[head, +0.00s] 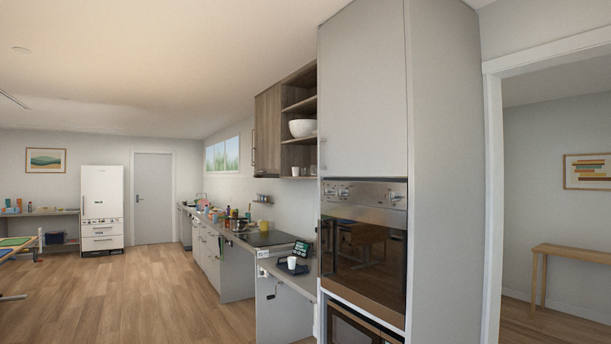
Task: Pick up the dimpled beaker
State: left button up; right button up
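A small white cup (292,262) stands upright on a dark tray (302,270) on the low counter (271,262) just left of the oven. It is too small to tell whether its wall is dimpled. Small light cups (295,171) also stand on the open wall shelf, and their surface cannot be made out either. Neither of my grippers shows in the head view.
A tall cabinet with a built-in oven (363,245) stands close on the right. A hand crank (271,288) sticks out of the low counter's front. A hob (268,238) and a cluttered counter run beyond. The wooden floor (170,290) on the left is clear.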

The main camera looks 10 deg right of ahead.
aim_at(291, 261)
jog(key=k, duration=0.55)
jog(key=u, duration=0.65)
jog(key=i, duration=1.6)
jog(key=u, duration=0.45)
jog(key=i, duration=1.9)
jog(key=z, duration=0.65)
jog(key=i, duration=0.95)
jog(key=z, duration=1.65)
jog(key=i, duration=0.8)
jog(key=z, duration=0.65)
